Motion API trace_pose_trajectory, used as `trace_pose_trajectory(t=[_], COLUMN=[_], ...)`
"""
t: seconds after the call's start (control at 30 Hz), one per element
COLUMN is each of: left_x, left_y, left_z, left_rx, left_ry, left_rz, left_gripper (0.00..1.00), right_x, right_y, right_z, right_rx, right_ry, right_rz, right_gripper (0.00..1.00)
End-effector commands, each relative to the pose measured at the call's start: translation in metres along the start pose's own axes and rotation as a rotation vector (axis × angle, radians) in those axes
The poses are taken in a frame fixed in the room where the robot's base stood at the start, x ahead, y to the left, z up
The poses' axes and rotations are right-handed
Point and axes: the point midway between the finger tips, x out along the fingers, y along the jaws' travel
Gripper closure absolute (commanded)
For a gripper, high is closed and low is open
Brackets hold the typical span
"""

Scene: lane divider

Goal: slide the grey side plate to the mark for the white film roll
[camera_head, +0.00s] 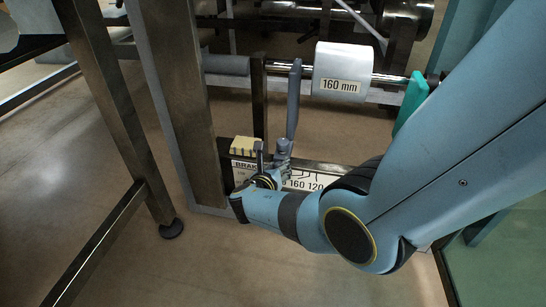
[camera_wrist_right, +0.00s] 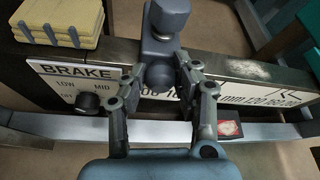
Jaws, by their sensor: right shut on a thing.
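The grey side plate (camera_head: 293,100) stands upright just left of the white film roll (camera_head: 342,72), which is labelled 160 mm. The plate's lower end, with a knob (camera_wrist_right: 168,15), also shows in the right wrist view. My right gripper (camera_head: 270,165) is low at the rail; in the wrist view my right gripper (camera_wrist_right: 159,82) is shut on the plate's grey foot (camera_wrist_right: 160,52). The scale strip (camera_head: 305,178) runs along the rail, with 160 and 120 legible. My arm and gripper hide parts of it. My left gripper is not in view.
A teal side plate (camera_head: 410,103) stands right of the roll. A yellow block stack (camera_head: 244,146) sits on the rail at left, above the BRAKE label (camera_wrist_right: 78,72). A metal post (camera_head: 259,100) stands just left of the grey plate.

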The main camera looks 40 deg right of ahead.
Motion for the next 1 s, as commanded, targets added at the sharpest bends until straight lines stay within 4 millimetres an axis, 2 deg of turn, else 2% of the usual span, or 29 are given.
trace_pose_trajectory(t=[1.0], left_x=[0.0], left_y=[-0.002], left_z=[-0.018], left_rx=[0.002], left_ry=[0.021], left_rz=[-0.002], left_gripper=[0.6], right_x=[0.007], right_y=[-0.042], right_z=[-0.007], right_rx=[-0.002], right_ry=[-0.006], right_rz=[-0.004], right_gripper=[1.0])
